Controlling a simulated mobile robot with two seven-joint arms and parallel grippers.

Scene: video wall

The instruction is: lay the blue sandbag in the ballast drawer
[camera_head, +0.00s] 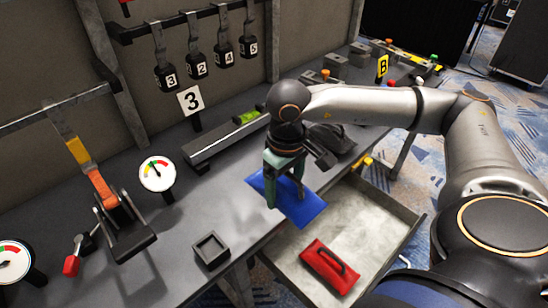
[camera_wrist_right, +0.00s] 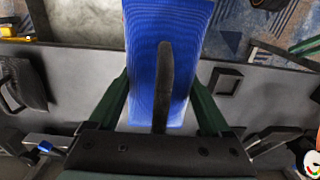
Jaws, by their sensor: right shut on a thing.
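My right gripper (camera_head: 285,178) is shut on the blue sandbag (camera_head: 305,210) and holds it tilted at the front edge of the bench, beside the ballast drawer (camera_head: 381,203). In the right wrist view, the blue sandbag (camera_wrist_right: 185,20) has a dark handle strap running between the green fingers of the gripper (camera_wrist_right: 165,95). The drawer is pulled open. A red sandbag (camera_head: 331,266) with a dark handle lies in its near part; the far part of its floor is bare. My left gripper is not in view.
A dark sandbag (camera_head: 332,139) lies on the bench (camera_head: 215,205) behind my gripper. A small square tray (camera_head: 211,250) sits near the bench's front edge.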

